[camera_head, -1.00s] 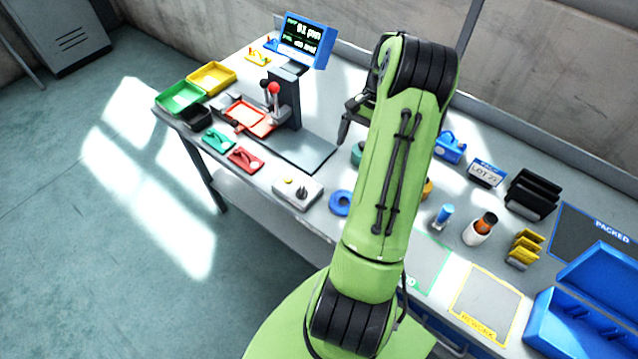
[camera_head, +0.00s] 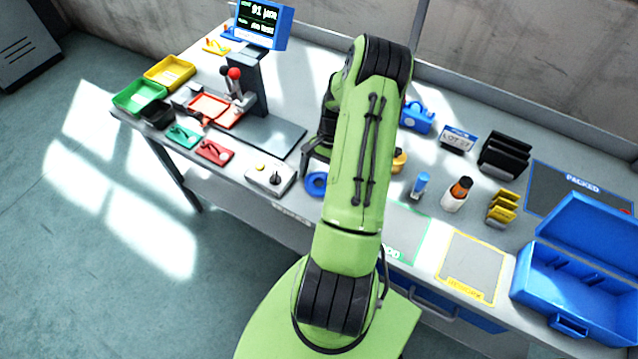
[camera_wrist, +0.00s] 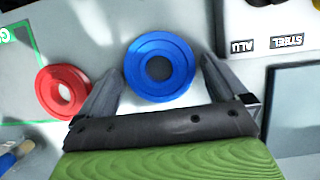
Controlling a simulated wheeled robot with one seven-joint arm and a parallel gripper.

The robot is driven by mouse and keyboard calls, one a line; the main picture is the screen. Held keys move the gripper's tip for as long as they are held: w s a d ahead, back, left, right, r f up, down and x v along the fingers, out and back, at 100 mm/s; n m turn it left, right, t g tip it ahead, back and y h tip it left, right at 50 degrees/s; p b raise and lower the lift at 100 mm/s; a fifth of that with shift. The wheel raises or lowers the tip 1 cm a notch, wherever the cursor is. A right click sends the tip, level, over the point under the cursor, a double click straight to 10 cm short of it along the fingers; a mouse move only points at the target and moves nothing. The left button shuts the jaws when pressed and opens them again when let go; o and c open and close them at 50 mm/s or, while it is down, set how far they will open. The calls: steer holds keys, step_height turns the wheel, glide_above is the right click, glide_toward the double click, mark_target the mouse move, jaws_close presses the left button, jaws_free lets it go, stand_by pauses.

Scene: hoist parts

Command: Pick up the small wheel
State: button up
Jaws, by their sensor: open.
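A blue wheel (camera_wrist: 160,68) with a dark round centre lies flat on the bench. In the wrist view it sits between the open fingers of my gripper (camera_wrist: 161,64), with no clear contact on either side. A red wheel (camera_wrist: 62,91), which looks smaller in this view, lies outside the left finger. In the head view the blue wheel (camera_head: 315,184) shows near the bench's front edge, partly behind my arm. The red wheel is not visible in the head view.
A grey box with a knob (camera_head: 270,178) stands left of the blue wheel; its STEEL and ALU labels show in the wrist view.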

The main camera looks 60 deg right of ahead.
steer(key=c, duration=1.2)
steer(key=shift+c, duration=0.5)
steer(key=shift+r, duration=0.15)
